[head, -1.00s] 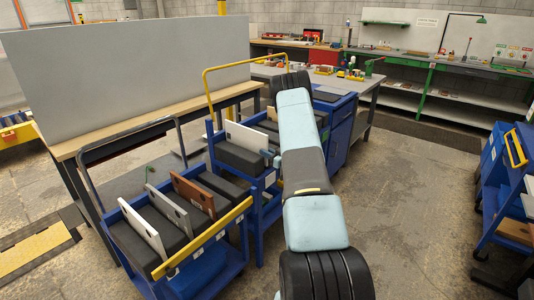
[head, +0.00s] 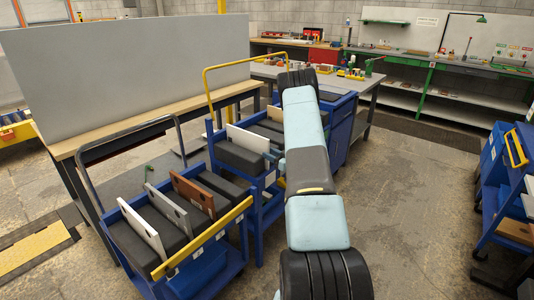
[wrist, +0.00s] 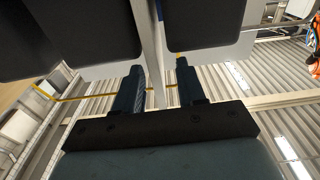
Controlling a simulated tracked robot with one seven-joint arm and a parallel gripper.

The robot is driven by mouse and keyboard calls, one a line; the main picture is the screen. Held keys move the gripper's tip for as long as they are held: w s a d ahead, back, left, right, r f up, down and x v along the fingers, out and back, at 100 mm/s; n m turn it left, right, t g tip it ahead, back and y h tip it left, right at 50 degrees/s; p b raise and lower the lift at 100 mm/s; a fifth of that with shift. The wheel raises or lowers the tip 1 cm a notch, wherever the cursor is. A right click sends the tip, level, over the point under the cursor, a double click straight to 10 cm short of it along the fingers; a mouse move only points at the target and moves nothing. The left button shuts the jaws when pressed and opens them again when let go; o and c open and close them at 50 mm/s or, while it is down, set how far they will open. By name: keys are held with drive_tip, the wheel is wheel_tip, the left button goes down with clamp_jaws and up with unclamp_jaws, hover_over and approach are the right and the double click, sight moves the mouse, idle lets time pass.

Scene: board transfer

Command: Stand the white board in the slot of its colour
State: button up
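A white board (head: 248,138) stands upright between dark padded blocks in the second blue cart. My gripper (head: 276,157) is at the right end of this board, mostly hidden behind my arm. In the wrist view a thin pale board edge (wrist: 152,45) runs between the two fingers of my gripper (wrist: 160,88). The fingers are spread, with a visible gap beside the board. Dark blocks lie on both sides of it. The near blue cart holds another white board (head: 143,232), a grey board (head: 168,207) and a brown board (head: 194,194). Slot colour marks cannot be made out.
The near cart has a dark handle and a yellow front bar (head: 203,237). The second cart has a yellow handle (head: 243,69). A large grey panel (head: 130,72) on a wooden bench stands behind. Another blue cart (head: 505,190) is at right. Floor between is clear.

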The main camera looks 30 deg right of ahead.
drive_tip(key=v, duration=1.1)
drive_tip(key=shift+d, duration=0.3)
drive_tip(key=shift+w, duration=0.15)
